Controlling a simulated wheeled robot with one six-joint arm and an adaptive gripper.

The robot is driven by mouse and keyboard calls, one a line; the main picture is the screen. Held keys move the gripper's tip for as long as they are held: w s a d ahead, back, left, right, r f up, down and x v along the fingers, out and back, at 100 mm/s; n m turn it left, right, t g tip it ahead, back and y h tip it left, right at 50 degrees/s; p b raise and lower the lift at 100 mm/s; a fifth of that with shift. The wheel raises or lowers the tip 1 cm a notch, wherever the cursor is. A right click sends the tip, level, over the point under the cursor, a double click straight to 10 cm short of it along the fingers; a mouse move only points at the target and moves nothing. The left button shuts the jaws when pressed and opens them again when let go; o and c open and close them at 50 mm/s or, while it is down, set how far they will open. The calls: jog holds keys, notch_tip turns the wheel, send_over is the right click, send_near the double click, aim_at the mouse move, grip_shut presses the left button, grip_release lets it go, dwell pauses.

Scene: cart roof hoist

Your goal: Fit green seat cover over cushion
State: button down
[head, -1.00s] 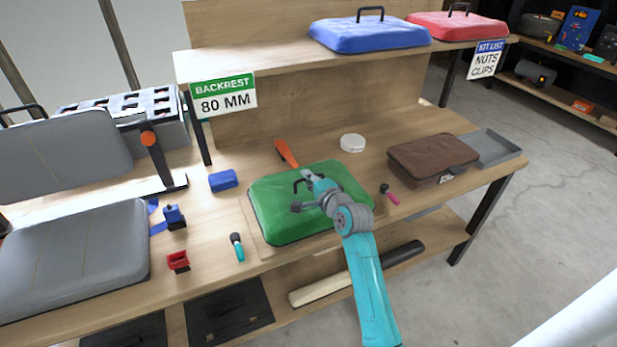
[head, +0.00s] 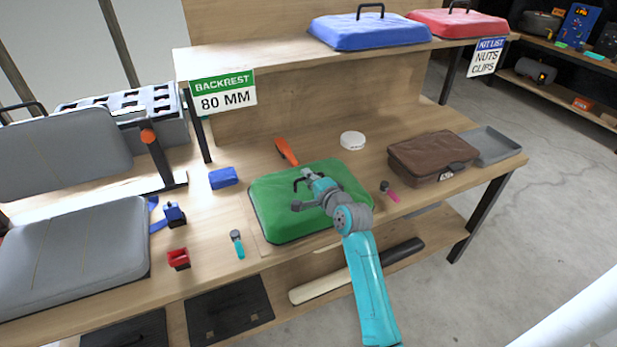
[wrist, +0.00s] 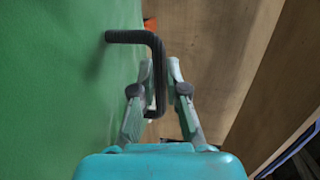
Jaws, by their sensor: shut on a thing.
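The green seat cover (head: 290,219) lies on the workbench, on a thin wooden board near the front edge. It has a black handle on top, which shows large in the wrist view (wrist: 150,38). My gripper (head: 308,180) is at this handle, with its fingers on either side of the bar in the wrist view (wrist: 160,85), shut on it. The grey seat cushion (head: 70,260) is at the left of the bench, bare on top, with a grey backrest (head: 62,155) behind it. The cover is apart from the cushion.
Between cover and cushion lie a blue block (head: 223,178), a blue clamp (head: 174,215), a red clamp (head: 179,259) and a teal-handled tool (head: 238,244). A brown case (head: 432,158) is at right. Blue (head: 370,33) and red (head: 457,24) covers sit on the shelf above.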

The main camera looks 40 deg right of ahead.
jog(key=shift+f, duration=0.1)
jog(key=c, duration=1.1)
grip_release()
jog(key=v, duration=1.2)
